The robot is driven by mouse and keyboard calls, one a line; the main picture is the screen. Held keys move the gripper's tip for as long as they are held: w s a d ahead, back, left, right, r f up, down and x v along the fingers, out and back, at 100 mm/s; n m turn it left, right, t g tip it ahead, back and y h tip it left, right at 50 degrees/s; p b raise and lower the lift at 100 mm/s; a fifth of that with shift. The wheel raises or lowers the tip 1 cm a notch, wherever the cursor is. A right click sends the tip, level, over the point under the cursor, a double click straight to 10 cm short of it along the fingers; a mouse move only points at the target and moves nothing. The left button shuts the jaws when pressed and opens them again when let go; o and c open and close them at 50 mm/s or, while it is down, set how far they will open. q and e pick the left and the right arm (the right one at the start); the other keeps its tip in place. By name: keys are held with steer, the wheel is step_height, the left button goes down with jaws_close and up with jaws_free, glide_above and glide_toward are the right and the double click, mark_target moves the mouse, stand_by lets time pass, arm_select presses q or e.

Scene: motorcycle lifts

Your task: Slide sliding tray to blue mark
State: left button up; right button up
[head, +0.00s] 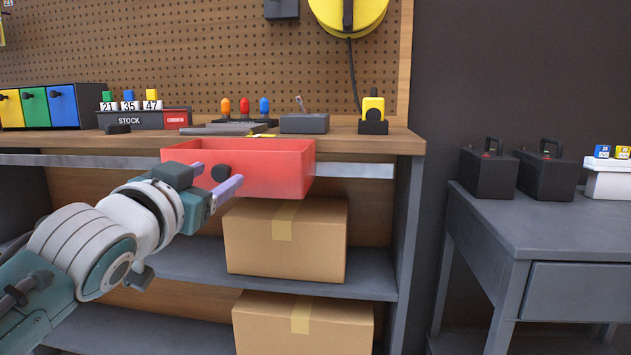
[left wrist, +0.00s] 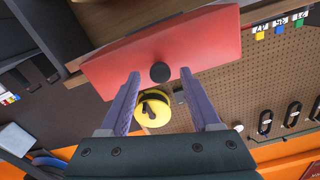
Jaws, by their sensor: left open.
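The sliding tray (head: 268,168) is a red open box on a grey metal rail (head: 355,171) below the bench top. Its front has a round black knob (head: 221,173). My left gripper (head: 217,177) is open in front of the tray, with its two purple fingers on either side of the knob. In the left wrist view the knob (left wrist: 160,72) lies between the spread fingertips, against the red tray front (left wrist: 215,45). I cannot tell whether the fingers touch it. A small yellow mark (head: 262,136) shows at the bench edge above the tray. I see no blue mark on the rail.
Two cardboard boxes, one on the shelf (head: 285,240) and one lower (head: 300,325), stand below the tray. The wooden bench top (head: 375,142) carries several small items. The rail runs clear to the tray's left and a short way right, to the bench's side panel (head: 407,230).

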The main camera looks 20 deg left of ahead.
arm_select(q)
steer(key=shift+w+a, duration=0.1)
steer(key=shift+w, duration=0.2)
jaws_close()
stand_by(0.4)
stand_by(0.9)
